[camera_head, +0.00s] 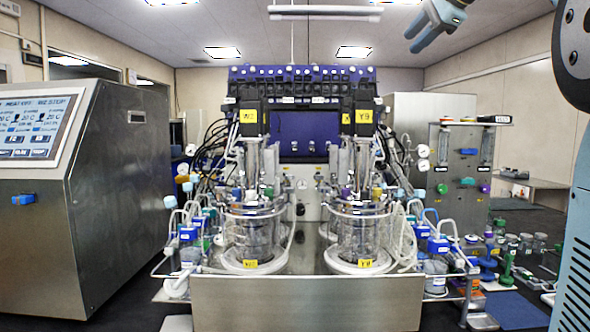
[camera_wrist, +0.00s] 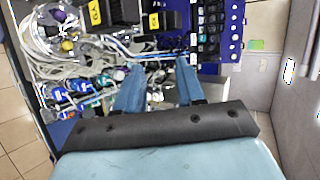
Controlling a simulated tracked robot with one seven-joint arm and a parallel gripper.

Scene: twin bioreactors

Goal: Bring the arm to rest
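My gripper (camera_wrist: 160,66) shows in the wrist view with its two blue fingers spread apart and nothing between them. In the head view my gripper (camera_head: 420,36) is raised near the ceiling at the top right, in the air and apart from the equipment. My arm comes down along the right edge of that view. The twin bioreactors stand at the centre: a left glass vessel (camera_head: 253,238) and a right glass vessel (camera_head: 360,238), both upright with yellow labels. In the wrist view, part of the bioreactor equipment and its tubing lie beyond the fingers.
A steel cabinet with a screen (camera_head: 122,190) stands at the left. A steel panel with gauges and knobs (camera_head: 462,165) stands at the right, with bottles and small parts low in front of my arm. A ceiling lamp (camera_head: 355,52) is near the gripper in the picture. Open air surrounds the gripper.

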